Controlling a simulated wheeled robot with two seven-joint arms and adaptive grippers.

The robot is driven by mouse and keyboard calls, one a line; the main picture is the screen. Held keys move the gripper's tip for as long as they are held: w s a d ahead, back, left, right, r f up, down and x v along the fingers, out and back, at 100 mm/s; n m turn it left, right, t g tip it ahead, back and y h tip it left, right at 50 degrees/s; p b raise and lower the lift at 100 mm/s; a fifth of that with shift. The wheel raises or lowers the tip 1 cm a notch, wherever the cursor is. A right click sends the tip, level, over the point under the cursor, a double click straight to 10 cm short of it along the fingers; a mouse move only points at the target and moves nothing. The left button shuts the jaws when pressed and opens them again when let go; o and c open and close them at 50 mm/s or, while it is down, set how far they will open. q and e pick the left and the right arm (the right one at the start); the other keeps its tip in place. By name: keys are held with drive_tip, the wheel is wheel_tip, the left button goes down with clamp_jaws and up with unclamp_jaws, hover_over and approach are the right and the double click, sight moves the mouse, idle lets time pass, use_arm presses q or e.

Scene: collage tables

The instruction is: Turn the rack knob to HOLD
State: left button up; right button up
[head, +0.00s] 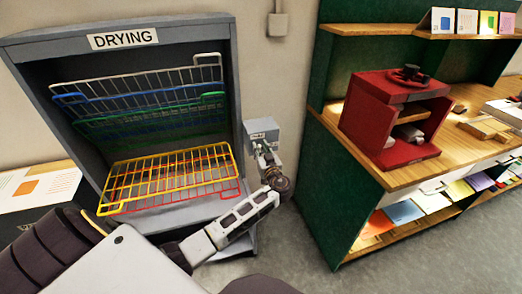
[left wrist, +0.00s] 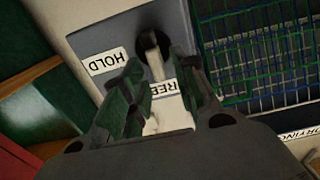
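The rack knob (left wrist: 152,46) is a black disc with a pale lever on a grey box, seen upside down in the left wrist view. A HOLD label (left wrist: 105,62) is beside it, and a FREE label (left wrist: 161,88) is partly hidden by my fingers. The lever lies toward the FREE label side. My left gripper (left wrist: 157,62) is open, with a finger on either side of the lever; I cannot tell whether they touch it. In the head view, the left gripper (head: 266,158) is just below the grey box (head: 261,130), covering the knob. My right gripper is out of view.
The grey drying rack (head: 230,100) with coloured wire shelves (head: 170,178) stands left of the box. A green shelf unit (head: 345,190) with a wooden top and a red press (head: 390,115) stands to the right. Bare floor (head: 300,240) lies between them.

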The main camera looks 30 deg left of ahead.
use_arm(q)
clamp_jaws()
